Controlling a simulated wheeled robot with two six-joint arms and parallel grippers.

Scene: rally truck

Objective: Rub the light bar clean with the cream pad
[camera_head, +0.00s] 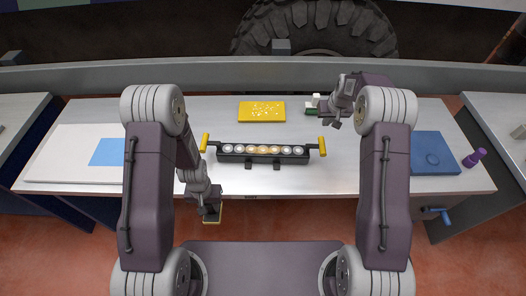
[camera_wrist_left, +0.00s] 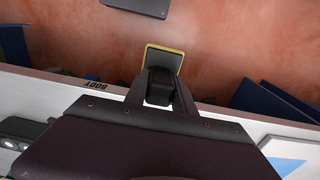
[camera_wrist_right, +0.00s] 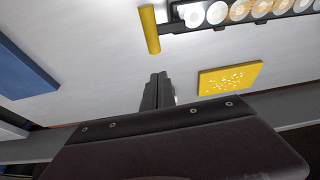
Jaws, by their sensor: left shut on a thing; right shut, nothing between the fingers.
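The black light bar (camera_head: 262,159) lies across the middle of the table, with a yellow piece at each end. Several of its round lamps are white and some in the middle look tan; it also shows at the top of the right wrist view (camera_wrist_right: 215,23). My left gripper (camera_head: 211,209) is shut on a square pad (camera_head: 212,221) with a cream-yellow edge, also in the left wrist view (camera_wrist_left: 166,47). It holds the pad off the table's front edge, left of and apart from the bar. My right gripper (camera_head: 335,123) is shut and empty above the table, beyond the bar's right end.
A yellow block with white specks (camera_head: 262,111) lies behind the bar. Small green and white items (camera_head: 312,108) are near my right gripper. A blue mat (camera_head: 430,143) and purple object (camera_head: 474,157) are at right. A white board with a blue square (camera_head: 77,150) is at left.

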